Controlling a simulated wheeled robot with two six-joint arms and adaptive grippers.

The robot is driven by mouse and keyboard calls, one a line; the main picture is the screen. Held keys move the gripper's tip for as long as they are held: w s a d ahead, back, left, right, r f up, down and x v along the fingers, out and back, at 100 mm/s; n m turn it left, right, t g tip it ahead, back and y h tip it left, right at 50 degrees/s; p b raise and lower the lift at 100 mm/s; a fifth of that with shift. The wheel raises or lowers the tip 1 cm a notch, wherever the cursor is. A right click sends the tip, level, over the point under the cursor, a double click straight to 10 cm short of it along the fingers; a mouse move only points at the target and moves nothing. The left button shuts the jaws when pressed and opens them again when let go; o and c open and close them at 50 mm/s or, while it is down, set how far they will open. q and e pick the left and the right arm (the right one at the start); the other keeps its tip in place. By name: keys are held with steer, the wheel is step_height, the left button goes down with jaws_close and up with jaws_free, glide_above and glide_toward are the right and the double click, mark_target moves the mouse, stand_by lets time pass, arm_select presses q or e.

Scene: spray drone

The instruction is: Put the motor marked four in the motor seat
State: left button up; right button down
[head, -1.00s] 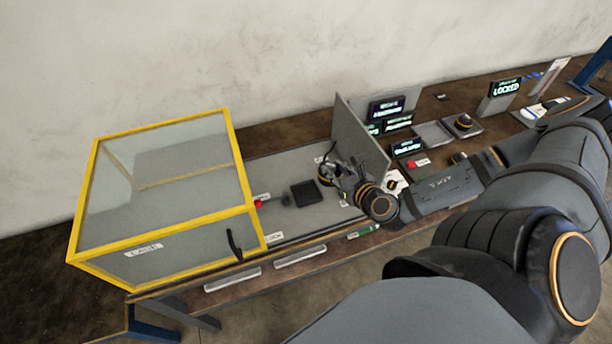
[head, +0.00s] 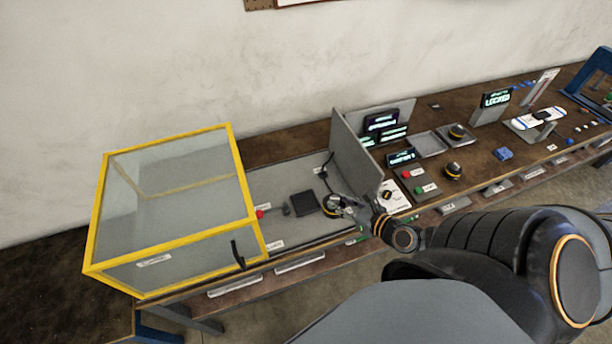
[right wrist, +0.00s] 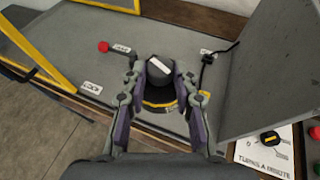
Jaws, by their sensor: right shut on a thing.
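My right gripper (head: 347,205) is shut on a dark round motor (right wrist: 158,68) with a white mark on its top. The right wrist view shows the fingers (right wrist: 162,82) on either side of it. A yellow-and-black ring (right wrist: 157,104) shows around the motor's lower part. I cannot read the number or tell whether the ring belongs to the motor or to a seat below. In the head view the motor (head: 331,205) is low over the grey bay floor, right of a black square block (head: 305,203). I cannot tell whether it touches the floor. My left gripper is out of view.
A yellow-framed clear box (head: 170,210) stands left of the bay. A grey upright panel (head: 352,150) borders the bay on the right. Beyond it are lit displays, buttons, a dark round part in a tray (head: 457,133) and another on the bench (head: 453,171).

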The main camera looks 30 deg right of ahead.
mark_target(328, 196)
steer(key=x, duration=0.5)
steer(key=shift+w+r, duration=0.15)
steer(key=shift+r, duration=0.05)
steer(key=shift+w+f+b, duration=0.2)
steer(key=shift+f+b, duration=0.3)
steer(key=shift+b, duration=0.3)
steer(key=w+f+b, duration=0.6)
steer(key=w+b, duration=0.2)
steer(key=b, duration=0.6)
steer(key=shift+a+f+b, duration=0.3)
steer(key=shift+a+b, duration=0.05)
steer(key=shift+b, duration=0.05)
steer(key=f+b, duration=0.2)
steer(key=f, duration=0.1)
steer(key=shift+w+f+b, duration=0.15)
steer(key=shift+w+b, duration=0.1)
steer(key=shift+b, duration=0.1)
steer(key=shift+f, duration=0.1)
